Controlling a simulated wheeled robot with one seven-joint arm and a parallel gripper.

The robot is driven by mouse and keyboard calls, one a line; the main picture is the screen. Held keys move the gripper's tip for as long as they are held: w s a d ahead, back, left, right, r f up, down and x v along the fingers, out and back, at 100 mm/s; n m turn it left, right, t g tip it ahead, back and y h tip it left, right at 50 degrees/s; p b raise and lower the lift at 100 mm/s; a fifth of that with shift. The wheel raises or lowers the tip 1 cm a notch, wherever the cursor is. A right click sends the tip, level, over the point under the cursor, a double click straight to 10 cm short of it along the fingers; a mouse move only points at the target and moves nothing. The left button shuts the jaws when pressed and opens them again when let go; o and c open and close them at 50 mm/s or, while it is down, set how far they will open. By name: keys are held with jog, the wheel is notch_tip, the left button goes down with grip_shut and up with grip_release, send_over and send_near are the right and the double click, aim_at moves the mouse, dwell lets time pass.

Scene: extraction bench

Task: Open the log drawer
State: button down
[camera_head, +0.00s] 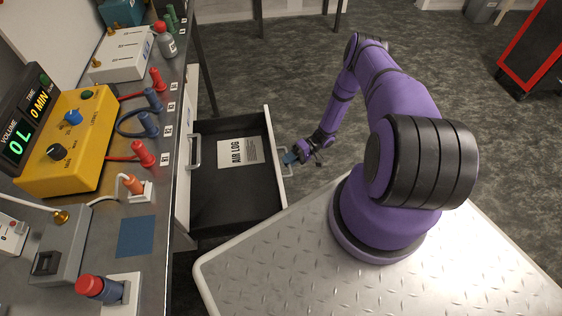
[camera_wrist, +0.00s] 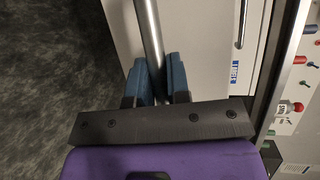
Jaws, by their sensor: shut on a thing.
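The log drawer (camera_head: 262,190) stands pulled out from under the bench in the head view, with a paper marked AIR LOG (camera_head: 238,152) lying inside on its dark floor. The drawer's front panel is on the right side, with a bar handle on it. My gripper (camera_head: 290,157) is at that handle, outside the front panel. In the wrist view my gripper's blue fingers (camera_wrist: 159,82) are shut around the metal bar handle (camera_wrist: 149,35). The handle's grasped part is partly hidden between the fingers.
The bench (camera_head: 185,100) on the left carries a yellow control box (camera_head: 68,140), red and blue plugs and a blue square (camera_head: 136,237). Another bar handle (camera_head: 195,152) sits on the cabinet by the drawer. Open floor lies beyond the drawer front.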

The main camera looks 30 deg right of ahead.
jog(key=shift+d, duration=0.2)
jog(key=c, duration=1.1)
grip_release()
jog(key=d+r, duration=0.2)
jog(key=d, duration=0.8)
jog(key=shift+d, duration=0.3)
jog(key=shift+w, duration=0.1)
